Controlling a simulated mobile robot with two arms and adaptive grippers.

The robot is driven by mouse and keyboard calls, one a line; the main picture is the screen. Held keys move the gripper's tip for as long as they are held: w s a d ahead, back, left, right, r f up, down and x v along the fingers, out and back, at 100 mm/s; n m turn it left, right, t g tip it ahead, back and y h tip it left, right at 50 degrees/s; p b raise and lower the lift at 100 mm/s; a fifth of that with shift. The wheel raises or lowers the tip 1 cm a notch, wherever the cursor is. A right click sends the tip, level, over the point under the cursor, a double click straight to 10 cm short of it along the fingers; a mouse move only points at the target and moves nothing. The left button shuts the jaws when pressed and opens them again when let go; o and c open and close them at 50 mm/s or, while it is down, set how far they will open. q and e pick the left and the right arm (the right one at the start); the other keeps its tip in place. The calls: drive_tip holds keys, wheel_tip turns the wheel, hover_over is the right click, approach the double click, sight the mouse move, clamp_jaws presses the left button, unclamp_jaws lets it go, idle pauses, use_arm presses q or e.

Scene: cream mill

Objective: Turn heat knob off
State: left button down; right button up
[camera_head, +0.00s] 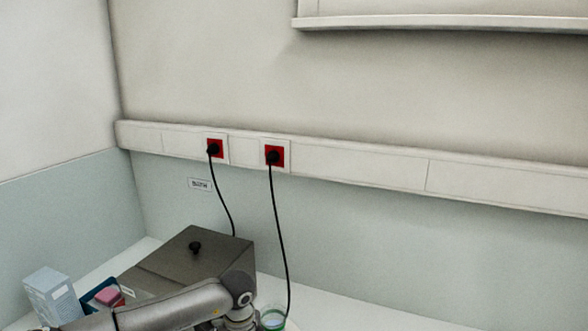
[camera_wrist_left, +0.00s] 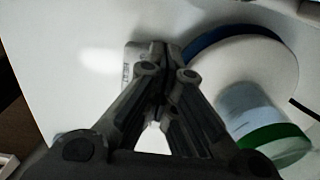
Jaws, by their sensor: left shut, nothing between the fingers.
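My left gripper (camera_wrist_left: 160,55) is shut and empty in the left wrist view. Its fingertips are over the edge of a pale grey housing (camera_wrist_left: 131,72) with small dark markings. A round white plate with a blue rim (camera_wrist_left: 205,42) lies just right of the fingertips. A glass vessel with a green band (camera_wrist_left: 277,140) stands on the plate. I cannot make out the heat knob; the fingers cover part of the housing. In the head view the vessel (camera_head: 273,318) shows beside my left arm at the bottom edge, and the left fingertips are not visible. My right gripper is in neither view.
A blue-white carton (camera_head: 50,295) and a dark tray (camera_head: 92,303) with a pink item are at left. Two black cables (camera_head: 277,215) hang from red wall sockets. The bench right of the vessel looks clear.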

use_arm(q)
drive_tip(key=shift+s+a+f, duration=0.1)
drive_tip(key=shift+s+f, duration=0.55)
drive_tip(key=shift+s, duration=0.3)
drive_tip(key=shift+a, duration=0.1)
drive_tip(key=shift+w+a, duration=0.1)
drive_tip(key=shift+a, duration=0.15)
drive_tip(key=r+p, duration=0.1)
drive_tip(key=r, duration=0.1)
drive_tip(key=r+p, duration=0.1)
drive_tip(key=r, duration=0.1)
drive_tip(key=r+p, duration=0.2)
drive_tip(key=shift+w+a+r, duration=0.1)
drive_tip(key=shift+w+r, duration=0.15)
drive_tip(key=shift+w+a, duration=0.1)
